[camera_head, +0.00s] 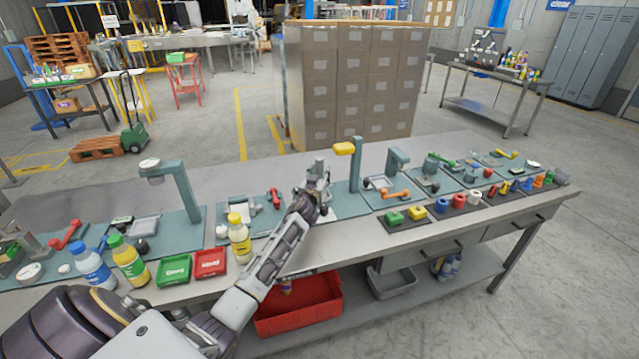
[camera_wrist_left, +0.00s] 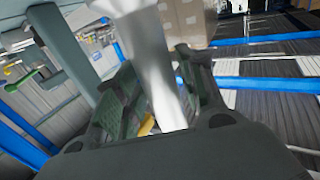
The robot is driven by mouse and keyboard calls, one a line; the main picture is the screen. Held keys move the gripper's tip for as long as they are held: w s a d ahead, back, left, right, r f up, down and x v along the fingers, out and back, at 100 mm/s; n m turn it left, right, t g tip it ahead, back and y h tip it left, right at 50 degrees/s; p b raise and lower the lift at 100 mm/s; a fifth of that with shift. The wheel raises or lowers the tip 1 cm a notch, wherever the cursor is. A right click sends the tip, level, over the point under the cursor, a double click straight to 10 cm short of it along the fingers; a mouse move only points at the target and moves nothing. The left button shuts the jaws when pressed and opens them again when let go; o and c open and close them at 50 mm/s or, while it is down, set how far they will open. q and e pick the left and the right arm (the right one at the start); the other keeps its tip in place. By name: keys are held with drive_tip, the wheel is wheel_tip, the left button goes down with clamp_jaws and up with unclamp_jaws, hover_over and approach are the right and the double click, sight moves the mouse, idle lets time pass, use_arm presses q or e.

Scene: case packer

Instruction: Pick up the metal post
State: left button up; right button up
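A shiny silver metal post (camera_wrist_left: 160,75) runs down the middle of the left wrist view, between the two fingers of my left gripper (camera_wrist_left: 155,75). One dark finger is on each side of it. I cannot tell whether both fingers touch the post. In the head view my left gripper (camera_head: 318,183) is over the middle of the workbench, beside a teal upright stand with a yellow top. The gripper and wrist hide much of what is between the fingers there. My right gripper is not in view.
The teal stand (camera_head: 356,175) rises just right of the gripper. Another tall teal stand (camera_head: 185,190) is to the left. Bottles, including a yellow-capped one (camera_head: 239,240), and green and red trays (camera_head: 209,263) line the front left. Coloured parts on dark mats fill the right.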

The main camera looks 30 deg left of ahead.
use_arm(q)
clamp_jaws()
drive_tip(key=shift+r, duration=0.1)
